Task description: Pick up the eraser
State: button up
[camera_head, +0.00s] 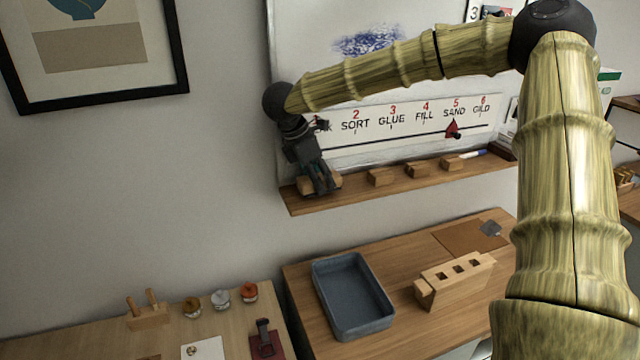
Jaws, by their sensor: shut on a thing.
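My gripper (321,187) reaches down to the left end of the wooden ledge under the whiteboard. It is shut on a brown, wood-coloured block, which I take to be the eraser (334,181). The block shows on both sides of the dark fingers, and its middle is hidden behind them. It is at the ledge's top; I cannot tell whether it rests on it or is slightly lifted.
The ledge (400,186) also holds several wooden blocks (418,169), a marker (472,154) and a dark item (500,149) at the right. The whiteboard (300,60) stands close behind. Below, a table bears a grey tray (319,268) and a holed wooden block (456,282).

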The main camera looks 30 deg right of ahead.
jog(key=shift+s+r+b, duration=0.2)
jog(key=shift+r+b, duration=0.55)
jog(key=shift+r, duration=0.5)
jog(key=s+a+b, duration=0.2)
jog(key=s, duration=0.5)
jog(key=s+a+r+b, duration=0.1)
jog(key=s+b, duration=0.2)
jog(key=s, duration=0.5)
jog(key=shift+a+r, duration=0.3)
jog(key=shift+a, duration=0.1)
jog(key=shift+s, duration=0.1)
jog(key=o, duration=0.5)
jog(key=c, duration=0.4)
jog(key=shift+o, duration=0.2)
jog(key=shift+d, duration=0.1)
